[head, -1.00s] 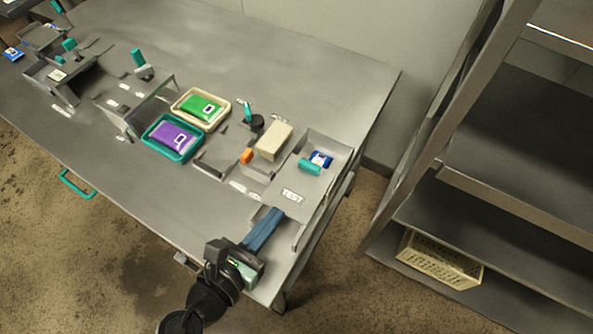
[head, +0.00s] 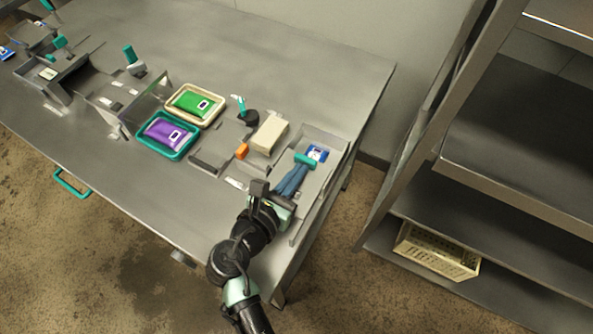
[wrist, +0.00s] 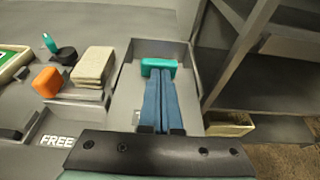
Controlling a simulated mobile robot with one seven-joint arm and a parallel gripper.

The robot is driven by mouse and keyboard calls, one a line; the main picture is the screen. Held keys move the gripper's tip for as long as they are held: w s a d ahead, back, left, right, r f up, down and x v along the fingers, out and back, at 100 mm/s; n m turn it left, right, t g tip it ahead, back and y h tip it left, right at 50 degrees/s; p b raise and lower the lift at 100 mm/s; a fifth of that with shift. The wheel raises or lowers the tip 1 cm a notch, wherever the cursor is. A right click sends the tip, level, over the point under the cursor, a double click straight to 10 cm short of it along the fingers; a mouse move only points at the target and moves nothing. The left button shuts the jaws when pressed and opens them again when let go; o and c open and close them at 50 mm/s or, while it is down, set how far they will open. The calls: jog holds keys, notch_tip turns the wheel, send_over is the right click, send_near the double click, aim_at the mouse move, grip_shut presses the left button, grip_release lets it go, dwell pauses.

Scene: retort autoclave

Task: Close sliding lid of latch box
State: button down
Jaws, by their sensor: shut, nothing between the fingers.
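The latch box (head: 330,148) is a grey metal tray-like box at the right end of the table. Its sliding lid is a flat grey plate with a teal handle (head: 306,160); the handle also shows in the wrist view (wrist: 158,67). My gripper (head: 300,168) is shut, its two blue fingers side by side over the plate. In the wrist view the fingertips (wrist: 159,80) reach the near side of the handle; whether they touch it I cannot tell. A blue-and-white packet (head: 317,153) lies just beyond the handle. My gripper hides part of the plate and its TEST label.
Left of the box stand a beige block (head: 268,134), an orange cube (head: 241,151) and a teal-handled lever (head: 241,106). Trays with a green pouch (head: 196,103) and a purple pouch (head: 166,134) lie further left. A metal rack (head: 510,170) stands right of the table.

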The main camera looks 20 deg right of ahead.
jog(key=w+d, duration=0.1)
jog(key=d, duration=0.1)
jog(key=w+d+p, duration=0.1)
jog(key=w+d, duration=0.3)
jog(key=shift+d, duration=0.15)
jog(key=shift+d+r, duration=0.1)
jog(key=shift+r, duration=0.05)
jog(key=shift+p, duration=0.3)
